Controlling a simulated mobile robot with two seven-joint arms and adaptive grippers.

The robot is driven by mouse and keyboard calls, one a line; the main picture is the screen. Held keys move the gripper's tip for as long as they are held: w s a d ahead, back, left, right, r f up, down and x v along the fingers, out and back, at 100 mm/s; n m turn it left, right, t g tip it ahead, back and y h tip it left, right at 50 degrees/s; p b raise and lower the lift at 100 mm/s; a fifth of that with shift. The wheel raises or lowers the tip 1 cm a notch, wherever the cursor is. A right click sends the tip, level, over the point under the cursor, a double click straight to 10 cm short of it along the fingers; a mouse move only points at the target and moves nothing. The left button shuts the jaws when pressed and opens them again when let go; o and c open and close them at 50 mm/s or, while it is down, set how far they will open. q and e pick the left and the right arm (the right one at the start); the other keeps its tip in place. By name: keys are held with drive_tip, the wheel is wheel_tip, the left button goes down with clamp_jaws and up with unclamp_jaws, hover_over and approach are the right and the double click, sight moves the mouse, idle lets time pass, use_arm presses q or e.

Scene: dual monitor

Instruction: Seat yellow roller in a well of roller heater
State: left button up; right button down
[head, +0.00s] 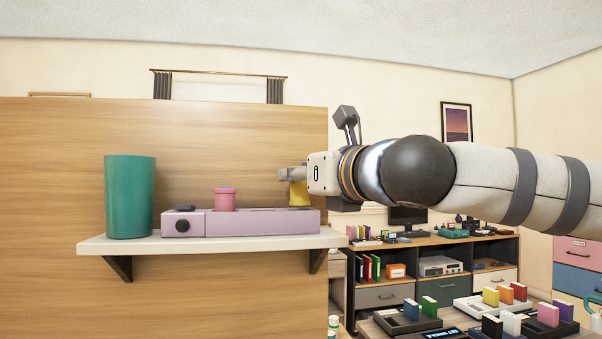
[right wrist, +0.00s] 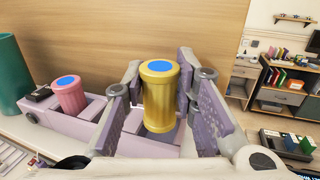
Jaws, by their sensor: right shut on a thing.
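The roller heater (head: 262,222) is a long lilac box with a dark knob on its front left, standing on a wall shelf. A pink roller (head: 225,199) stands upright in it, left of centre. My right gripper (head: 291,174) is shut on the yellow roller (head: 299,194) above the heater's right end. In the right wrist view the yellow roller (right wrist: 160,100), with a blue top disc, stands upright between the two fingers (right wrist: 159,82). Its lower end is at a square well (right wrist: 134,122); I cannot tell how deep it sits. My left gripper is out of view.
A green cylinder (head: 129,197) stands left of the heater on the pale shelf (head: 205,245). A wooden panel (head: 215,130) rises close behind. Desks and a cabinet with small items (head: 435,262) are farther off to the right.

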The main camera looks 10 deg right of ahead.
sight(305, 198)
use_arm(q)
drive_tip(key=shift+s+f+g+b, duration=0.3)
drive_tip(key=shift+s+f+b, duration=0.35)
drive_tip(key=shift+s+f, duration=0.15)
use_arm(e)
drive_tip(key=shift+f, duration=1.75)
drive_tip(key=c, duration=1.2)
unclamp_jaws()
drive_tip(key=shift+a, duration=0.1)
drive_tip(key=v, duration=1.2)
drive_tip(key=shift+s+r, duration=0.1)
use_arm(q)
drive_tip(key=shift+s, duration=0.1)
